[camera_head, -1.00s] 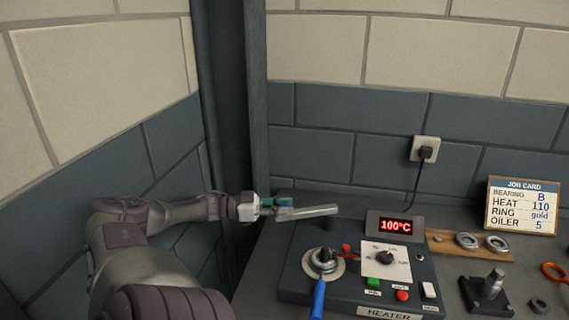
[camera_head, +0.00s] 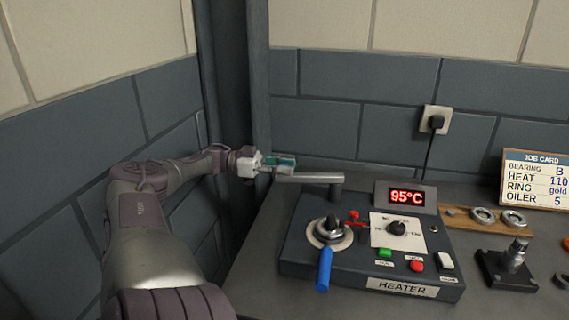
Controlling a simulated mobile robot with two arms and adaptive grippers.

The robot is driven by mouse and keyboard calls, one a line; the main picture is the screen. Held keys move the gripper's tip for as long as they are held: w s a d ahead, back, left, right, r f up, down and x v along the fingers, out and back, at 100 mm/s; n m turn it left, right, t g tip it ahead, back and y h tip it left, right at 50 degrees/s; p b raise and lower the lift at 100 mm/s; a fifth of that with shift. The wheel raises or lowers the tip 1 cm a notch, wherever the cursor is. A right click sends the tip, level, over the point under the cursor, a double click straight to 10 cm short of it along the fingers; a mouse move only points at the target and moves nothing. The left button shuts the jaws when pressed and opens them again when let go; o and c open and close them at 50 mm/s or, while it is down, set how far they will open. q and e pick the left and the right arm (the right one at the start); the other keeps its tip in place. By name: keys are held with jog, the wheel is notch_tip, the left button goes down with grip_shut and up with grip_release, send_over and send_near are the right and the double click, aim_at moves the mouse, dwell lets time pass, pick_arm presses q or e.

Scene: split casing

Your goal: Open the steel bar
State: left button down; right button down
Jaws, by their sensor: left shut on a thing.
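The steel bar (camera_head: 318,178) is a grey rod at the back left of the heater (camera_head: 375,286). Its right end sits over a short upright post (camera_head: 336,191) at the heater's back edge. The bar points left, out past the heater's back left corner. My left gripper (camera_head: 284,165), with teal fingers, is shut on the bar's left end. A silver bearing ring (camera_head: 330,232) sits around a dark post on the heater, with a blue handle (camera_head: 324,268) in front. My right gripper is not in view.
The red display (camera_head: 406,197) reads 95°C. A dial, green and red buttons and a white switch are on the heater. To the right are a wooden board (camera_head: 517,222) with rings, a black stand (camera_head: 507,268) and a job card (camera_head: 535,180). A dark column stands behind my gripper.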

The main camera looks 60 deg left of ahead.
pick_arm(q)
jog(key=shift+r, duration=0.15)
jog(key=c, duration=0.9)
grip_release()
jog(key=shift+d, duration=0.15)
notch_tip(320, 180, up, 10)
